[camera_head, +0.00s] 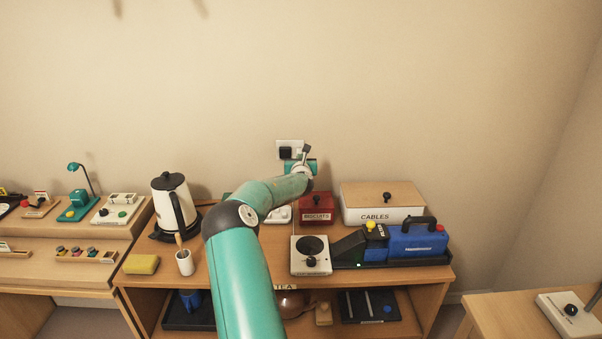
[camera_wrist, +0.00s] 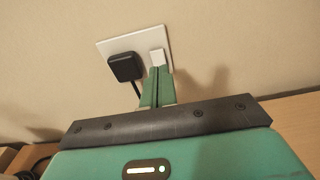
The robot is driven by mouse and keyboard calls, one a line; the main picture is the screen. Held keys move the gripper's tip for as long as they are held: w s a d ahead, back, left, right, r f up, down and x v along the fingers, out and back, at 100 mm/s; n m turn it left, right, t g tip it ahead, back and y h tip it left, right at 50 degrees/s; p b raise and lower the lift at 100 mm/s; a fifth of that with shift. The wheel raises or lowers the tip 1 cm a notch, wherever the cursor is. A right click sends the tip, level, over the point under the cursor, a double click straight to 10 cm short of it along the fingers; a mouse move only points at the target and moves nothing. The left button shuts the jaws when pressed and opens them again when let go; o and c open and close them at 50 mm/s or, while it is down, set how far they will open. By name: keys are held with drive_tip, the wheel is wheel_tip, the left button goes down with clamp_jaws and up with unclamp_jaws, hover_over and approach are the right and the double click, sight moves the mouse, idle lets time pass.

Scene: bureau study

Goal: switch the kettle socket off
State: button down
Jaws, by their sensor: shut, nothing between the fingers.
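The wall socket (camera_head: 283,143) is a white plate on the wall behind the desk; it also shows in the wrist view (camera_wrist: 110,45). A black plug (camera_wrist: 125,67) with a cable sits in its left part. A white rocker switch (camera_wrist: 157,57) is on its right part. My gripper (camera_wrist: 158,70) is shut and empty, with its green fingertips at the lower edge of the switch. I cannot tell whether they touch it. The fingertips hide that lower edge. In the head view my wrist covers part of the socket. The white kettle (camera_head: 170,205) stands on its dark base at the left.
A red biscuits box (camera_head: 316,208) and a cables box (camera_head: 383,203) stand on the desk right of my arm. A white one-knob unit (camera_head: 311,255) and a blue toolbox-like case (camera_head: 418,240) are in front. The wall above is clear.

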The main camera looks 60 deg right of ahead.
drive_tip(key=v, duration=0.9)
drive_tip(key=shift+s+a, duration=0.15)
drive_tip(key=shift+a, duration=0.25)
drive_tip(key=w+a+r+m+y, duration=0.25)
drive_tip(key=a+m, duration=0.35)
drive_tip(key=a, duration=0.8)
drive_tip(key=w+a+r+m+y, duration=0.1)
drive_tip(key=w+a+m+y, duration=0.45)
drive_tip(key=a, duration=0.85)
drive_tip(key=w+a+r+m+y, duration=0.2)
drive_tip(key=a+m, duration=0.5)
drive_tip(key=a, duration=0.7)
drive_tip(key=s+a+r+m+y, duration=0.1)
drive_tip(key=s+a+y, duration=0.15)
drive_tip(key=a, duration=0.65)
drive_tip(key=s+a+r+m+y, duration=0.15)
drive_tip(key=s+a, duration=0.25)
drive_tip(key=a, duration=0.5)
drive_tip(key=s+a+m+g+y, duration=0.1)
drive_tip(key=s+a+m+g, duration=0.1)
drive_tip(key=s+a, duration=0.9)
drive_tip(key=shift+a+f, duration=0.15)
drive_tip(key=shift+f, duration=0.1)
